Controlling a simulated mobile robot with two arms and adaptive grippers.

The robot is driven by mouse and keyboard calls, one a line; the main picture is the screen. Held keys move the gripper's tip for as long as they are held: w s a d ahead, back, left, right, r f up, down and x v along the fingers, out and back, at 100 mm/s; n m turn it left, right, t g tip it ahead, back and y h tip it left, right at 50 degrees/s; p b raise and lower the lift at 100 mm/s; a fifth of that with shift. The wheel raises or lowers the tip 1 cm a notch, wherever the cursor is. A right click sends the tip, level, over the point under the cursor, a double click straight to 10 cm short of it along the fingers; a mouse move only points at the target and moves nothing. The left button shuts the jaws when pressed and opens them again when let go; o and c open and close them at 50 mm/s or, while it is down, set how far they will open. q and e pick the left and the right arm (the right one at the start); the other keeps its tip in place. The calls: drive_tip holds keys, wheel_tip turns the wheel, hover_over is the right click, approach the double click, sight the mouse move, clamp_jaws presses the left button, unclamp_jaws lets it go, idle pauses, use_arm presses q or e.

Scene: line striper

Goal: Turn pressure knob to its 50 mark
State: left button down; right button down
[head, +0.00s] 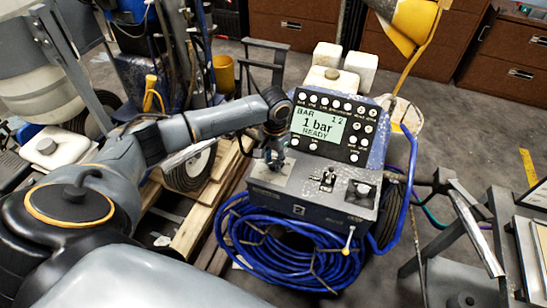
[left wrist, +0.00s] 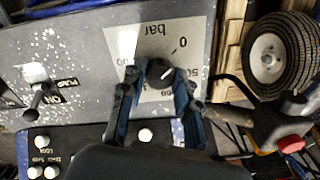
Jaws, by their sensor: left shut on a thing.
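The pressure knob (left wrist: 158,70) is a dark round knob on a pale dial plate marked "bar", with 0 and 50 readable in the left wrist view. A short white line shows on the knob, toward the right side of the dial where 0 and 50 stand; its exact reading is hard to tell. My left gripper (left wrist: 161,78) is shut on the knob, one finger on each side. In the head view my left gripper (head: 273,156) is over the dial plate (head: 268,176) and hides the knob. My right gripper is not in view.
A coiled blue hose (head: 290,262) hangs in front. A wheel (left wrist: 270,58) and wooden pallet (head: 208,190) are beside the machine.

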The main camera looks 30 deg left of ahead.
use_arm(q)
drive_tip(key=m+p, duration=0.2)
drive_tip(key=shift+r+p, duration=0.25)
drive_tip(key=shift+p, duration=0.05)
drive_tip(key=m+p, duration=0.2)
drive_tip(key=m, duration=0.1)
drive_tip(key=shift+f, duration=0.1)
drive_tip(key=m+p, duration=0.1)
drive_tip(key=m, duration=0.1)
drive_tip(key=shift+m, duration=0.3)
drive_tip(key=shift+f+m+p, duration=0.15)
drive_tip(key=shift+m+p, duration=0.4)
drive_tip(key=shift+m, duration=1.05)
